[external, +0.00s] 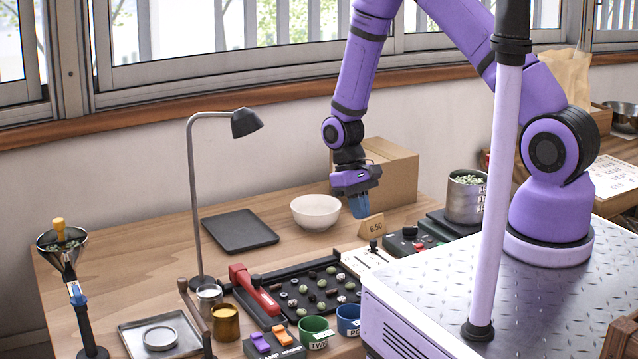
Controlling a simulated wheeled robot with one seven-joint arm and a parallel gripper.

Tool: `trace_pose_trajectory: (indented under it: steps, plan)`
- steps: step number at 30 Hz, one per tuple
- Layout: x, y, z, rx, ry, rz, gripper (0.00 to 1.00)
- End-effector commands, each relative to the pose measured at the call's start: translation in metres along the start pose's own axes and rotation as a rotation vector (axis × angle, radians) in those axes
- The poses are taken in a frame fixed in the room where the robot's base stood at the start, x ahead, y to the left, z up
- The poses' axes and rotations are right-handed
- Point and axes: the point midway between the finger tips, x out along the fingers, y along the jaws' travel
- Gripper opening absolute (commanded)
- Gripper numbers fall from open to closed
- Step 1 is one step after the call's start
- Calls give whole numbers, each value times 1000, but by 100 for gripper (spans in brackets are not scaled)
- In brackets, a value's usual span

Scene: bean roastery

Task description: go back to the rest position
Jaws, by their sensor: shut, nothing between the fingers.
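My gripper (359,206) hangs fingers down from my purple arm, above the table near its back right. Its blue fingers are shut with nothing between them. I cannot tell whether the fingertips touch the card. A cardboard box (398,177) stands behind the gripper.
A black tray with several beans (287,291), a red-handled tool (254,289) and green and blue cups (316,334) stand at the front. A desk lamp (192,180), a dark flat tray (239,231), a funnel stand (63,262) and a metal canister (465,200) stand around. The table's back left is clear.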

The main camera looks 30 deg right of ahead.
Motion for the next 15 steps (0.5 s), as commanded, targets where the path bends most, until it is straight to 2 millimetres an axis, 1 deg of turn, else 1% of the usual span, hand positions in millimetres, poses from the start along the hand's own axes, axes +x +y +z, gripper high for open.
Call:
trace_pose_trajectory:
  steps: [11,13,15]
  plan:
    - [0,0,0,0,0,0,0]
    - [-3,1,0,0,5,-1,0]
    - [-12,2,2,2,16,-3,0]
